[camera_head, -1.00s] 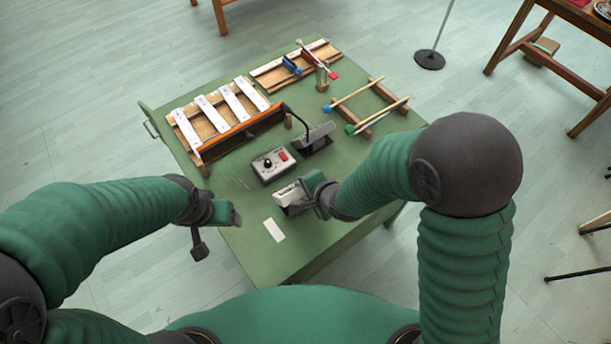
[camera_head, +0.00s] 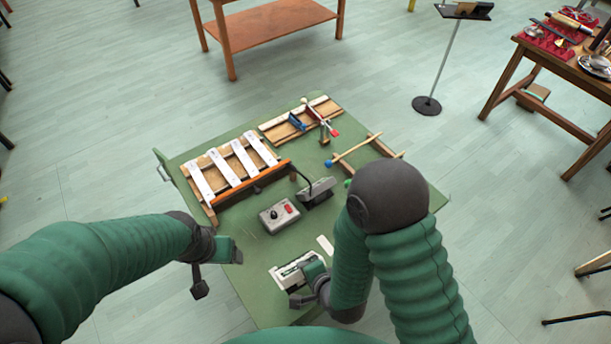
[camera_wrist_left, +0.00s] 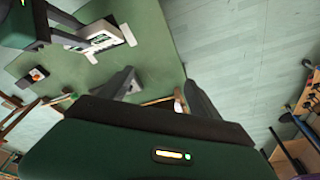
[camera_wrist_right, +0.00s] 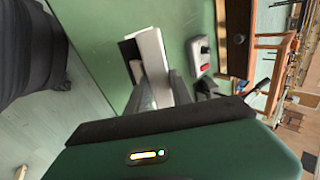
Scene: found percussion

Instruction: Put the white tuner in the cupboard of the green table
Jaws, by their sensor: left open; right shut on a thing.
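The white tuner (camera_head: 287,274) is in my right gripper (camera_head: 302,286), just above or on the front part of the green table (camera_head: 248,268); contact with the top is unclear. It also shows in the left wrist view (camera_wrist_left: 104,37) and in the right wrist view (camera_wrist_right: 153,54), between the fingers. My right gripper is shut on it. My left gripper (camera_head: 213,271) is open and empty, beside the table's left front edge. A metal handle (camera_head: 164,172) sticks out at the table's far left side. The cupboard's inside is hidden.
A grey control box (camera_head: 279,215) and a black stand (camera_head: 317,192) are mid-table. A white-barred xylophone (camera_head: 232,168) and other wooden instruments fill the back. A white strip (camera_head: 325,245) lies right of the tuner. Floor left of the table is clear.

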